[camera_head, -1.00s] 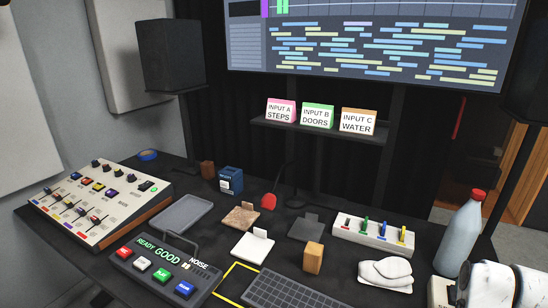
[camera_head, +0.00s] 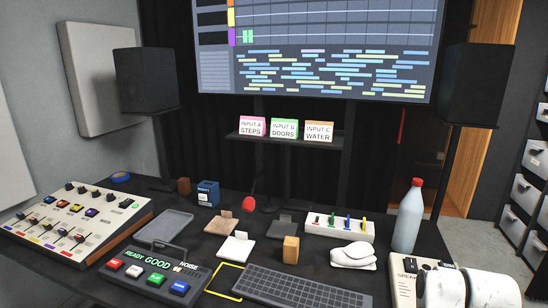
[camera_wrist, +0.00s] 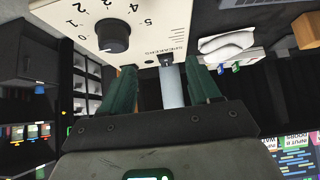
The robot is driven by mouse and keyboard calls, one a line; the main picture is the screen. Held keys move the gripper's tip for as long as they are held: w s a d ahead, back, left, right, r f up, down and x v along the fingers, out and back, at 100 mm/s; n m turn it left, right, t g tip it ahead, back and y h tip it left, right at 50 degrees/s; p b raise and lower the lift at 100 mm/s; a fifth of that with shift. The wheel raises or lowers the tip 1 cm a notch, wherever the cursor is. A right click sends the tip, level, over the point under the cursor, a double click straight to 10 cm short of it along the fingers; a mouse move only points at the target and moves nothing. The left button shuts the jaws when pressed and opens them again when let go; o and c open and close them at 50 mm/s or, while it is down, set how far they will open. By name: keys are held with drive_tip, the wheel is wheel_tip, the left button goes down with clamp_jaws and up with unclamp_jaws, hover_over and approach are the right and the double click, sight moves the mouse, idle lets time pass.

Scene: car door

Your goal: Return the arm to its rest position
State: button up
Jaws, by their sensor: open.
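My white arm (camera_head: 492,287) shows at the lower right of the head view, over the near right side of the desk by the speaker box (camera_head: 405,277). My gripper (camera_wrist: 163,80) does not show in the head view. In the wrist view its two dark green fingers stand apart, with nothing held between them. The cream speaker box (camera_wrist: 75,32) with its black numbered knob (camera_wrist: 113,35) lies just beyond the fingertips. A pale grey upright shape shows in the gap between the fingers; it looks like the bottle standing beyond.
The desk (camera_head: 62,282) holds a fader mixer (camera_head: 85,215), a button panel (camera_head: 150,272), a keyboard (camera_head: 300,287), a folded white cloth (camera_head: 352,257) and a red-capped bottle (camera_head: 408,218). A speaker (camera_head: 485,85) stands behind at right. Drawers (camera_head: 525,195) stand far right.

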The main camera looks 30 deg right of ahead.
drive_tip(key=a+f+n+y, duration=0.1)
drive_tip(key=a+f+n, duration=0.1)
drive_tip(key=a, duration=0.2)
drive_tip(key=s+a+f+n+p, duration=0.1)
drive_tip(key=a+f, duration=0.1)
drive_tip(key=a, duration=0.2)
drive_tip(key=s+a+f+n+g+y, duration=0.1)
drive_tip(key=a+f+n, duration=0.1)
drive_tip(key=a, duration=0.3)
drive_tip(key=shift+s+a+f+n+y, duration=0.15)
drive_tip(key=shift+f+n+y, duration=0.15)
drive_tip(key=shift+f, duration=0.3)
drive_tip(key=s+a+f+n+g+y, duration=0.1)
drive_tip(key=s+a+f, duration=0.1)
drive_tip(key=a, duration=0.3)
drive_tip(key=s+a+f+n+g+y+p, duration=0.1)
drive_tip(key=s+a+f, duration=0.2)
drive_tip(key=s+a, duration=0.1)
drive_tip(key=s+a+f+n+g+y, duration=0.1)
drive_tip(key=s+a+f+n, duration=0.1)
drive_tip(key=s+a, duration=0.2)
drive_tip(key=a, duration=0.3)
drive_tip(key=shift+f, duration=0.25)
